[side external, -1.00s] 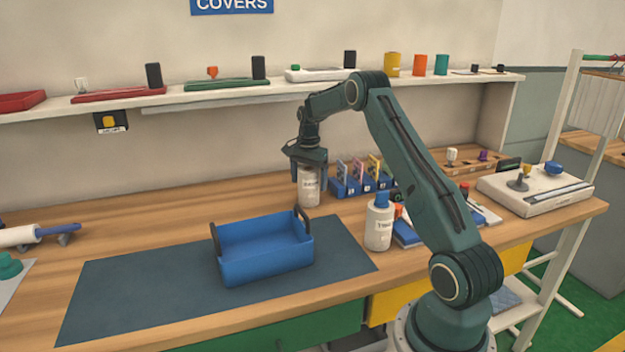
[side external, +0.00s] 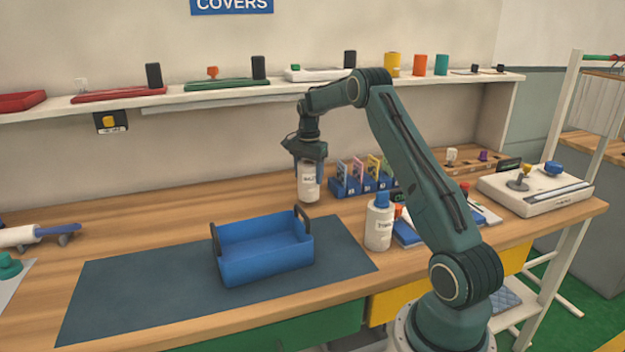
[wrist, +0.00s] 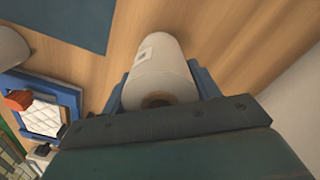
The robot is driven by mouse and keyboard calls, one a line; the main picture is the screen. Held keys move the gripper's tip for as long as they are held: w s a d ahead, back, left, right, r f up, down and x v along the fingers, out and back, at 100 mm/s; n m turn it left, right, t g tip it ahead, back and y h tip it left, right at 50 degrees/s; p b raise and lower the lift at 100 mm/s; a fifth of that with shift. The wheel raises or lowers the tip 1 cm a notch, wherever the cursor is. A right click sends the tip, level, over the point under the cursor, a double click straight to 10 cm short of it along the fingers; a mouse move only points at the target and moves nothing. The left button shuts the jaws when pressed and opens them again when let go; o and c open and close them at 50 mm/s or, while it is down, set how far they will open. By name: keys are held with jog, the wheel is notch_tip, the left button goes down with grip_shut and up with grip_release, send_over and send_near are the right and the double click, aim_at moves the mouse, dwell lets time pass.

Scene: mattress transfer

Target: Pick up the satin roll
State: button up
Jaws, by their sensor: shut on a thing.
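The satin roll (side external: 309,190) is a pale, upright cylinder with a small printed label, behind the blue tote at the middle of the bench. My gripper (side external: 309,170) points down and is shut on the roll's upper part. In the wrist view the roll (wrist: 160,72) lies between the two blue fingers, with its brown hollow core end facing the camera. The roll's base looks at or just above the bench top; the exact gap is hard to tell.
A blue open tote (side external: 265,262) with dark handles stands on a dark mat (side external: 150,290) in front. A blue card rack (side external: 345,187) is close on the right of the roll. A white bottle with a blue cap (side external: 379,228) stands nearer the front. The bench left of the roll is clear.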

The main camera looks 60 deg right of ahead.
notch_tip(320, 180, up, 18)
dwell(0.6)
jog(key=shift+r, duration=0.1)
jog(key=shift+s+a, duration=0.1)
dwell(0.4)
